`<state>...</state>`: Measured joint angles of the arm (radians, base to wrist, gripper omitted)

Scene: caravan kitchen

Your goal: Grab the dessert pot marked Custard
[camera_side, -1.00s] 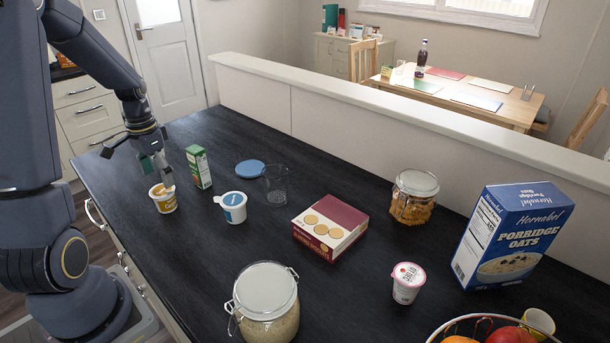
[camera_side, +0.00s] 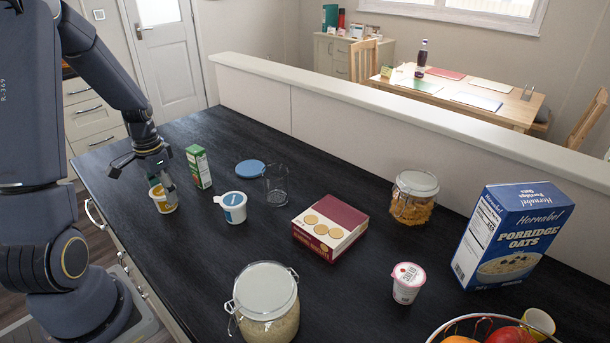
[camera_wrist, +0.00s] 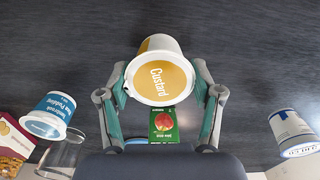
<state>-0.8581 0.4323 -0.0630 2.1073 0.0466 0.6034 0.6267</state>
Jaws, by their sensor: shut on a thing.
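The Custard pot (camera_side: 160,205), a white tub with a yellow-orange band, stands on the dark worktop near its left edge. In the wrist view its yellow-orange lid marked "Custard" (camera_wrist: 160,78) shows clearly. My gripper (camera_side: 162,189) is down at the pot, with a finger on each side. In the wrist view my gripper (camera_wrist: 164,92) is shut on the pot between its two green-padded fingers. In the side view the fingers partly cover the pot.
A green carton (camera_side: 199,167) stands close behind the pot. A blue-lidded pot marked "Pudding" (camera_side: 233,207), a clear beaker (camera_side: 276,184) and a biscuit box (camera_side: 329,228) stand to the right. A white-and-blue tub (camera_wrist: 291,133) shows in the wrist view.

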